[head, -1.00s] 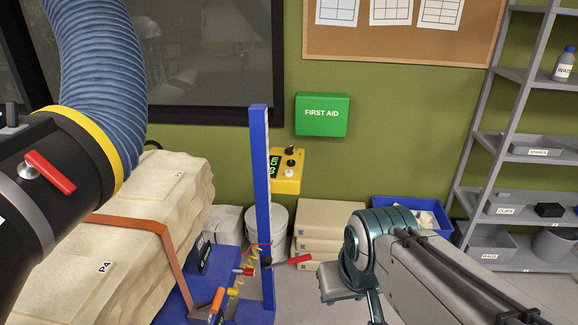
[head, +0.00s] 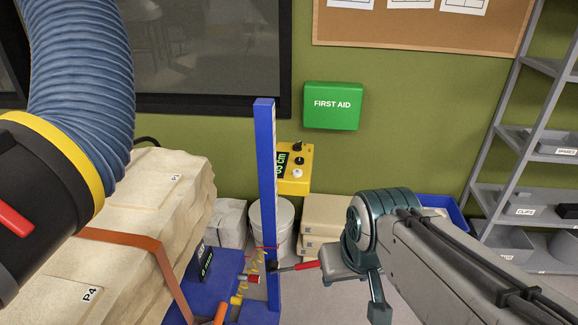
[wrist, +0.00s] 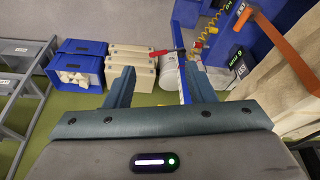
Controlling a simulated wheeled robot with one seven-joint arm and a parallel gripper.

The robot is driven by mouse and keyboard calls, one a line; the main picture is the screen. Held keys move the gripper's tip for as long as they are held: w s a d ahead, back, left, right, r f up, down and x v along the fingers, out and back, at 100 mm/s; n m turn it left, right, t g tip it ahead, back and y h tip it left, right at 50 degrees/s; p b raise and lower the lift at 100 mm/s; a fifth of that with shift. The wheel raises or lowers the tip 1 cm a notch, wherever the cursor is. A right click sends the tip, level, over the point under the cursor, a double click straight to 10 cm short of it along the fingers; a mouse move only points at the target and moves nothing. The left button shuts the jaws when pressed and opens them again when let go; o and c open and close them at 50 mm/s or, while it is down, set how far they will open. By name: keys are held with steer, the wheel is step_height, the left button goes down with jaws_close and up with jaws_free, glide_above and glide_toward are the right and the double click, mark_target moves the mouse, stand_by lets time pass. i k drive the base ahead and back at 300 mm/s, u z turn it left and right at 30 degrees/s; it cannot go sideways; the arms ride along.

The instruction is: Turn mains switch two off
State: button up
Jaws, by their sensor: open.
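No switch labelled as mains switch two can be made out in either view. A yellow box (head: 295,168) with a dark display and several knobs is beside the blue post (head: 266,200) in the head view; its markings are too small to read. In the wrist view my gripper (wrist: 160,86) has its two teal fingers wide apart with nothing between them. The red-handled lever (head: 306,265) by the post also shows beyond the fingers in the wrist view (wrist: 167,51). My gripper's fingertips are not clearly visible in the head view.
A strapped pale block (head: 150,215) and a blue hose (head: 75,85) fill the left. A green first aid box (head: 332,105) hangs on the wall. A white bucket (head: 283,225) and stacked boxes (head: 325,215) stand below. Grey shelves (head: 535,140) are at right.

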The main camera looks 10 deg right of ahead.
mark_target(297, 147)
steer(key=z, duration=0.5)
steer(key=i, duration=0.65)
steer(key=z, duration=0.5)
steer(key=i, duration=1.35)
steer(key=u, duration=0.65)
